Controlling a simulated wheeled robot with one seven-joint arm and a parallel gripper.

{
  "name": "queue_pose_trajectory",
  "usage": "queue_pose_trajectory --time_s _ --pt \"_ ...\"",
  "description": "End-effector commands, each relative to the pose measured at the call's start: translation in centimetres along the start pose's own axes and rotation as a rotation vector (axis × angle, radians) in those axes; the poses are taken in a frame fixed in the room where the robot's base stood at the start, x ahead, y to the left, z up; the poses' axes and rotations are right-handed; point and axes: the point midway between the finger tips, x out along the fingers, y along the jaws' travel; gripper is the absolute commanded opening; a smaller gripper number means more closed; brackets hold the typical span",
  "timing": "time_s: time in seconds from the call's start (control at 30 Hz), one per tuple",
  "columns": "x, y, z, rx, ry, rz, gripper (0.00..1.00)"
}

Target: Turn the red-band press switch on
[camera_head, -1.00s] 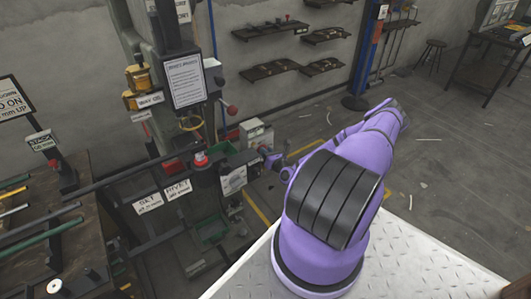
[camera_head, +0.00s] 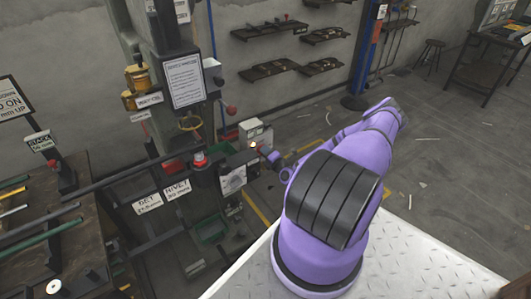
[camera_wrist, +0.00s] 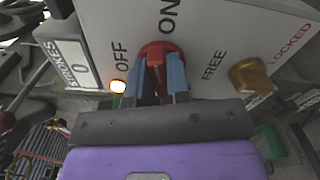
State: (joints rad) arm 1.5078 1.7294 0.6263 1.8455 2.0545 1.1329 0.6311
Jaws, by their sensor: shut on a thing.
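The red switch knob (camera_wrist: 158,50) shows in the wrist view on a grey panel, with ON printed above it and OFF to its left. My gripper (camera_wrist: 165,72) is shut on the knob, one blue finger on each side of its grip. The grip looks turned roughly toward ON, but the fingers hide part of it. In the head view my gripper (camera_head: 264,151) is at the pale control box (camera_head: 254,130) on the press (camera_head: 170,35); the knob cannot be made out there.
A brass knob (camera_wrist: 251,75) sits right of the switch, between FREE and LOCKED. A strokes counter (camera_wrist: 73,62) reading 0 is at the left. In the head view, a workbench (camera_head: 85,235) with rods stands left of the press. Open floor (camera_head: 430,150) lies to the right.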

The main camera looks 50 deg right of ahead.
Motion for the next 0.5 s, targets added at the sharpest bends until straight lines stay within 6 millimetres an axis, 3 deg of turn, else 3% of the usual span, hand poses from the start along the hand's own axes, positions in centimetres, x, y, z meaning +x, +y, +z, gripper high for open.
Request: queue_pose_trajectory --time_s 0.5 --pt "-0.02 -0.2 0.08 0.282 -0.001 0.0 0.0"
